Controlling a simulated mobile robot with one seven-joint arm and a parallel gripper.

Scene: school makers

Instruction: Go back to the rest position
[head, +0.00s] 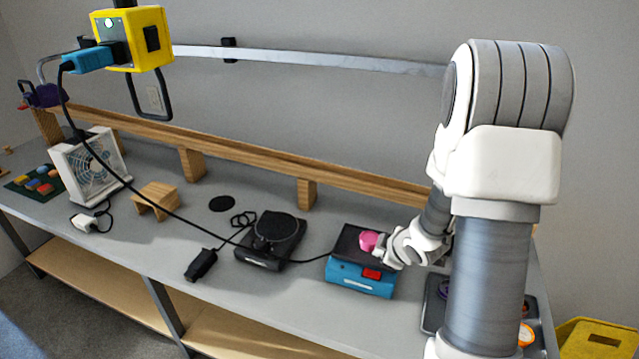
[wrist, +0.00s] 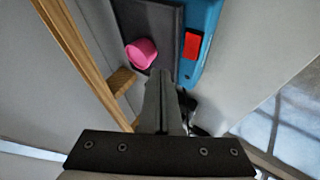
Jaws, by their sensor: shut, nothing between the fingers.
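My gripper (head: 384,252) is shut and empty. In the head view it is over the right part of the blue box with a dark top (head: 361,284), just right of the pink knob (head: 369,240). In the wrist view the closed fingers of my gripper (wrist: 162,80) point toward the box (wrist: 204,22), with the pink knob (wrist: 141,53) to their left and a red switch (wrist: 192,45) to their right. Whether the fingertips touch the box cannot be told.
A black device with a round top (head: 270,240) stands left of the box, and a fan (head: 90,170) farther left. A dark tray (head: 432,305) is partly hidden behind my arm. A yellow socket block (head: 135,38) hangs at upper left, its cable crossing the bench. Wooden rail at back.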

